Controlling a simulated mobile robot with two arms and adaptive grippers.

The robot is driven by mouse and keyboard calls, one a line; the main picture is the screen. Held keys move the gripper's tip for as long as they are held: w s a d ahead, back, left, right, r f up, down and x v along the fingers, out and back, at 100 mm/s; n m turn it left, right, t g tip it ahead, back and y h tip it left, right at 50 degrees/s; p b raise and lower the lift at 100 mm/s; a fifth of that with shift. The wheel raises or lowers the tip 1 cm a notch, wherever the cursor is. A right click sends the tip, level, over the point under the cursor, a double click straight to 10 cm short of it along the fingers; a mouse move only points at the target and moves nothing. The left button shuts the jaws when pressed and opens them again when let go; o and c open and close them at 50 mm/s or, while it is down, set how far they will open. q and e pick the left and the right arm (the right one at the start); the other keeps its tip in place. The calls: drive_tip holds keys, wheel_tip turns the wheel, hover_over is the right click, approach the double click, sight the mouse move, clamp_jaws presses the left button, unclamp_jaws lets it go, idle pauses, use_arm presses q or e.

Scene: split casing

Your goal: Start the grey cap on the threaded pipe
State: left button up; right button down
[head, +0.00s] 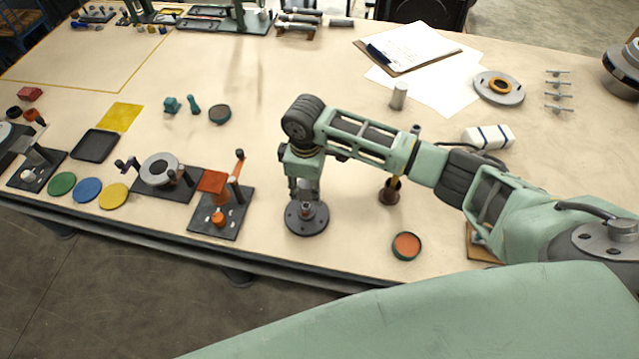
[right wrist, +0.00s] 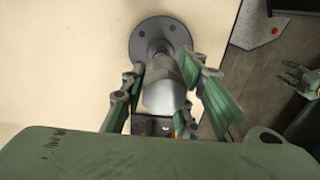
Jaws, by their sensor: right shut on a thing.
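The threaded pipe (head: 306,209) stands upright on a dark round flange (head: 306,224) near the table's front edge. My right gripper (head: 305,192) is directly above it, pointing down. In the right wrist view, the grey cap (right wrist: 163,92) is between the fingers of my right gripper (right wrist: 165,88), which is shut on it. The flange (right wrist: 146,37) shows just beyond the cap there. The cap covers most of the pipe, so I cannot tell whether the two touch. What looks like my left gripper (right wrist: 300,78) shows small at the right edge of that view; its opening is unclear.
A black stand with an orange block (head: 213,182) is to the left of the flange. A brown cup-like part (head: 389,191) and a round dish with an orange inside (head: 406,246) are to the right.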

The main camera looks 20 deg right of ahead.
sight(306, 204)
drive_tip(key=shift+w+a, duration=0.2)
drive_tip(key=shift+w+f, duration=0.1)
drive_tip(key=shift+f, duration=0.1)
wheel_tip(306, 204, down, 5)
drive_tip(key=b, duration=0.6)
drive_tip(key=shift+f, duration=0.5)
idle(0.5)
